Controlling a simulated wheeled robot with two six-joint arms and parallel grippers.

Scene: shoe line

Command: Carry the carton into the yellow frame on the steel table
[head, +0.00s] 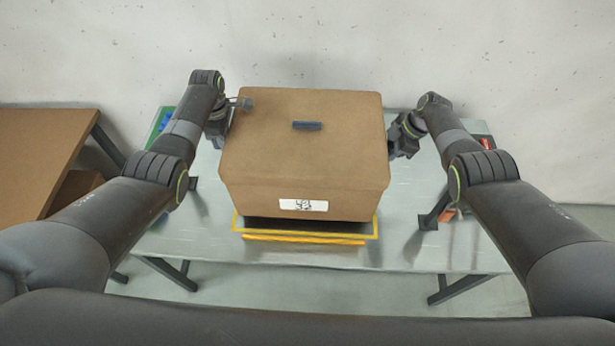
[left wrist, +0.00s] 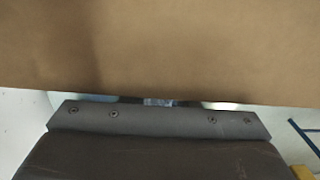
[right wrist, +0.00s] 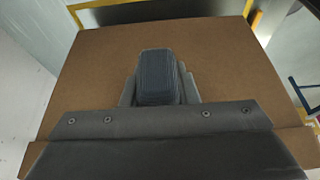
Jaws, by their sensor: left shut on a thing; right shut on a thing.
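The brown carton (head: 300,150) is closed and roughly level, with a white label on its near face and a dark strip on top. My left gripper (head: 228,116) is shut on its left side and my right gripper (head: 398,140) on its right side. The carton appears held above the steel table (head: 200,240), over the yellow frame (head: 377,227), whose near edge shows below it; the rest is mostly hidden. In the left wrist view the carton (left wrist: 160,50) fills the top. In the right wrist view a dark finger pad lies against the carton (right wrist: 95,80).
A brown table (head: 40,150) stands at the left. A green item (head: 160,122) lies at the steel table's left and a red item (head: 486,142) at its right. A yellow-orange bar (head: 305,240) shows by the frame's near edge. A pale wall is behind.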

